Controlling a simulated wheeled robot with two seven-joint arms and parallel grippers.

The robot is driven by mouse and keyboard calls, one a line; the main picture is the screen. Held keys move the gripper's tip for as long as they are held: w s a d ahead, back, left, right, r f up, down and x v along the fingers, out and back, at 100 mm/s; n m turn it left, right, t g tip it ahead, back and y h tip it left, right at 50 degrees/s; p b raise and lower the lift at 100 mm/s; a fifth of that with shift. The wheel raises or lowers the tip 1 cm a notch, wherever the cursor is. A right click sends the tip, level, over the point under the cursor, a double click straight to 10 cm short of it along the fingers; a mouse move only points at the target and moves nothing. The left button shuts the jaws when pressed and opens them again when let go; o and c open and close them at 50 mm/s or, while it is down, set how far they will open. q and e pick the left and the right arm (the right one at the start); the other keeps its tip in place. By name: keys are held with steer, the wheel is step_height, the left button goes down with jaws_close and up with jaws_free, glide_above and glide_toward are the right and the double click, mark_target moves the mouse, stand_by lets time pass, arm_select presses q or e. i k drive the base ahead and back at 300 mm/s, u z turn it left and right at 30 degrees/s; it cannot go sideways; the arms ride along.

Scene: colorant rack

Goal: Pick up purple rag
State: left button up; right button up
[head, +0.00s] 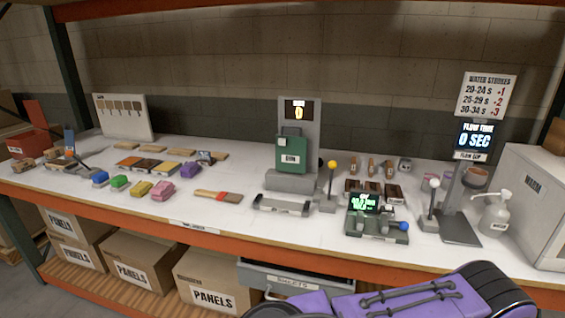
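A small purple bundle, the purple rag (189,169), lies on the white tabletop left of the middle in the head view. It is in a loose group with a pink rag (163,191), a yellow rag (140,188), a green rag (119,181) and a blue one (100,177). Nothing is touching the purple rag from above. Neither of my grippers shows in the head view. Only a purple and black part of my own arm shows at the bottom right, in front of the table.
A green press (290,153), a yellow-knobbed lever (331,180) and a scale (377,228) stand farther right. An orange beam (150,220) runs along the table's front edge, with panel boxes (140,275) below.

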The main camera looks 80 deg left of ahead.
mark_target(189, 171)
steer(key=u, duration=2.85)
